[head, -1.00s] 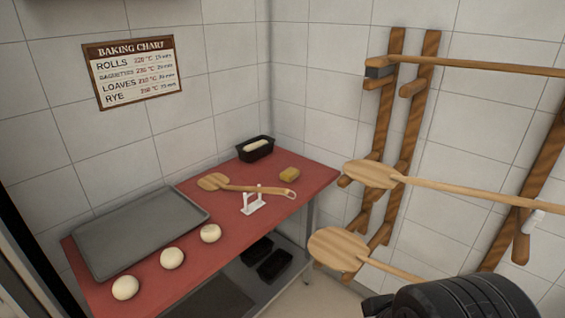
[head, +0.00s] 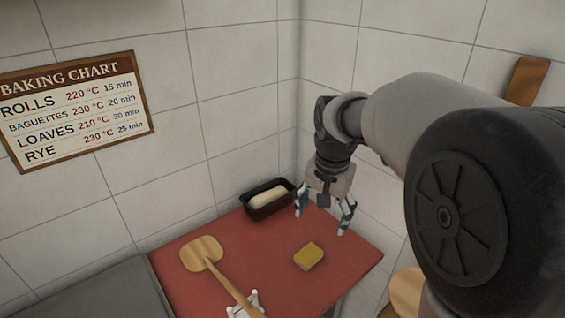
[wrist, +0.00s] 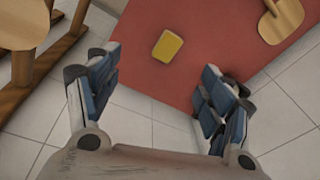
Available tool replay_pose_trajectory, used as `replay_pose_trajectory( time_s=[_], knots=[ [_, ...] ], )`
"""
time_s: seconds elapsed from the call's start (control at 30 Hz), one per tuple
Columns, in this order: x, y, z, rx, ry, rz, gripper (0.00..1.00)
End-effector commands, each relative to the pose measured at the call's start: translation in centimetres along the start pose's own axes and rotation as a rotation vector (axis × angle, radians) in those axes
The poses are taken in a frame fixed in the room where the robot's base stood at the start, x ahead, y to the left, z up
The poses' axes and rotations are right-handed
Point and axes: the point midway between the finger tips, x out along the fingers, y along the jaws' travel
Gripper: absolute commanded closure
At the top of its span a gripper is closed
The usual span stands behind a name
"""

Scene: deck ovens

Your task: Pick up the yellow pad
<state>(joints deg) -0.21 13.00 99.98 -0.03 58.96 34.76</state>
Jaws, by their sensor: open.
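The yellow pad (head: 309,256) lies flat on the red tabletop (head: 285,285), right of the wooden paddle. It also shows in the wrist view (wrist: 168,46), ahead of my fingers and between their lines. My gripper (head: 322,222) is open and empty, pointing down above the back right part of the table, behind the pad in the head view. In the wrist view my gripper (wrist: 160,100) has its two fingers spread wide, with floor tiles and part of the table below them. It is apart from the pad.
A black loaf tin (head: 258,210) with pale dough stands at the back, left of my gripper. A wooden paddle (head: 203,252) rests over a white stand (head: 245,303) left of the pad. A grey tray (head: 110,295) is at the left. A tiled wall is close behind.

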Motion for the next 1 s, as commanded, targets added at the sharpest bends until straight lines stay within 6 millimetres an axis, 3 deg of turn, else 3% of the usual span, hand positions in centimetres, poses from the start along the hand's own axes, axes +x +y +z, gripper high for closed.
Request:
replay_pose_trajectory(
  time_s=[0.1,0.2,0.37,0.57,1.0],
  knots=[
    [3.6,-2.4,-3.3,0.110,-0.048,0.037,0.27],
    [6.5,-3.8,-5.2,0.191,-0.072,0.060,0.27],
    [10.0,-4.9,-6.7,0.276,-0.095,0.087,0.27],
    [12.6,-5.1,-7.0,0.311,-0.104,0.099,0.27],
    [21.7,-4.3,-6.0,0.310,-0.104,0.099,0.27]
  ],
)
